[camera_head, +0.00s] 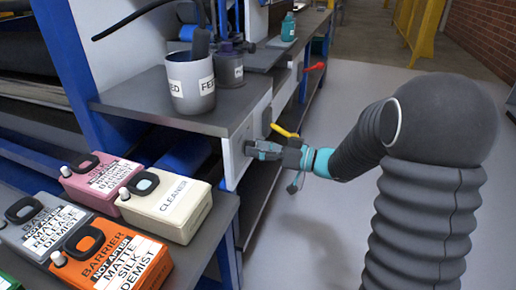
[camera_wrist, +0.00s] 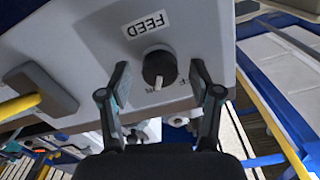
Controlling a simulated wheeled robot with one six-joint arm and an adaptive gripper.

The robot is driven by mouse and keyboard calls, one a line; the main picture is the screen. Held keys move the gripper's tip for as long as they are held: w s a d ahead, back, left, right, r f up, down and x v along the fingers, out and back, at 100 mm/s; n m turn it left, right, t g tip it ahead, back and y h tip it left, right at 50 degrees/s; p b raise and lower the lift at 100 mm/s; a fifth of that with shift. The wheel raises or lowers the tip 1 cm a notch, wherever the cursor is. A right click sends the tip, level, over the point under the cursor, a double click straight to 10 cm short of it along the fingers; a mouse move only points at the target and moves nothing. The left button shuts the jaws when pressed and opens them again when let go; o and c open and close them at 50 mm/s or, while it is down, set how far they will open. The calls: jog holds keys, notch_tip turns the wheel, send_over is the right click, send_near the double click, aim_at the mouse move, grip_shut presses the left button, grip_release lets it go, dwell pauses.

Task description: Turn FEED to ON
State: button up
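The FEED knob (camera_wrist: 155,62) is a round black dial with a pale pointer mark, on a light grey panel (camera_wrist: 205,35). In the wrist view the pointer aims downward, and the FEED label (camera_wrist: 146,24) reads upside down. Small lettering beside the knob is partly hidden by a finger, so I cannot read it fully. My gripper (camera_wrist: 159,70) is open, one finger on each side of the knob, with gaps visible on both sides. In the head view my gripper (camera_head: 262,150) is at the panel on the bench end, and covers the knob.
A yellow lever (camera_head: 284,131) sits close beside my gripper, and it shows at left in the wrist view (camera_wrist: 20,105). A red lever (camera_head: 315,67) is farther back. Floor at right is clear.

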jog(key=shift+d, duration=0.1)
jog(key=v, duration=1.1)
jog(key=shift+s+d, duration=0.15)
jog(key=shift+d, duration=0.25)
jog(key=shift+r, duration=0.1)
